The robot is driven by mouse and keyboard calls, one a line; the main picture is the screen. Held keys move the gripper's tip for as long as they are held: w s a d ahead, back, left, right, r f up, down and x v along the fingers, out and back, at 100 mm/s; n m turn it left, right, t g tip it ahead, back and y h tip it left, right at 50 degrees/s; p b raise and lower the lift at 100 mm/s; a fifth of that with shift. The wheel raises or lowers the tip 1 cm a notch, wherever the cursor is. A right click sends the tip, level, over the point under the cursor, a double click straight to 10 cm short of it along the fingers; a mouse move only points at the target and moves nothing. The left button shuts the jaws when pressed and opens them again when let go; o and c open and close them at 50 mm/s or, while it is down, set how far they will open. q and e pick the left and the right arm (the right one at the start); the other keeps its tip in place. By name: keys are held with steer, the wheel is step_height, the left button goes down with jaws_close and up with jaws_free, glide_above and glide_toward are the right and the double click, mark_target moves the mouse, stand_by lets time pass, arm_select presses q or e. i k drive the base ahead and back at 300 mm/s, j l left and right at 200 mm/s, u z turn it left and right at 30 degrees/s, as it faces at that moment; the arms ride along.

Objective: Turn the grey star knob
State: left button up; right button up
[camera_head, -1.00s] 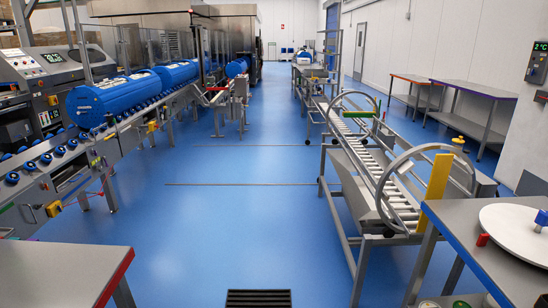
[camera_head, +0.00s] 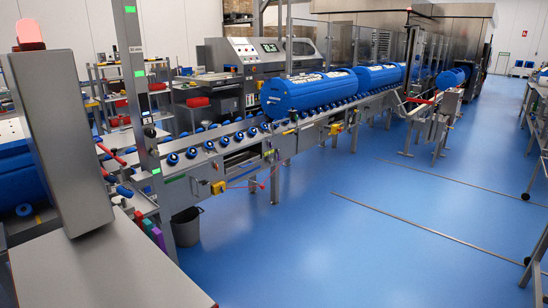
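I cannot pick out a grey star knob with certainty in the head view. A small dark knob-like part (camera_head: 149,131) sits on the grey upright post (camera_head: 133,75) with green markers at left; its shape is too small to tell. Neither of my grippers shows in the head view.
A roller conveyor (camera_head: 237,143) carries blue tubs (camera_head: 307,95) toward the back right. A control machine (camera_head: 245,55) stands behind it. A grey table (camera_head: 110,270) and a tall grey panel (camera_head: 62,140) fill the near left. A bin (camera_head: 186,227) stands by the conveyor. The blue floor (camera_head: 340,240) is mostly clear.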

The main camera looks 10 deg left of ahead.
mark_target(155, 153)
steer(key=i+u, duration=0.25)
steer(key=u, duration=0.15)
steer(key=i+l+u, duration=0.2)
steer(key=u, duration=0.15)
steer(key=i+l+u, duration=0.2)
steer(key=u, duration=0.2)
steer(key=i+l+u, duration=0.15)
steer(key=u, duration=0.25)
steer(key=i+l, duration=0.15)
steer(key=l, duration=0.2)
steer(key=i+l+u, duration=0.1)
steer(key=l, duration=0.3)
steer(key=i+l+u, duration=0.1)
steer(key=l, duration=0.3)
steer(key=i+l, duration=0.25)
steer(key=l, duration=0.15)
steer(key=i+l+u, duration=0.1)
steer(key=l, duration=0.25)
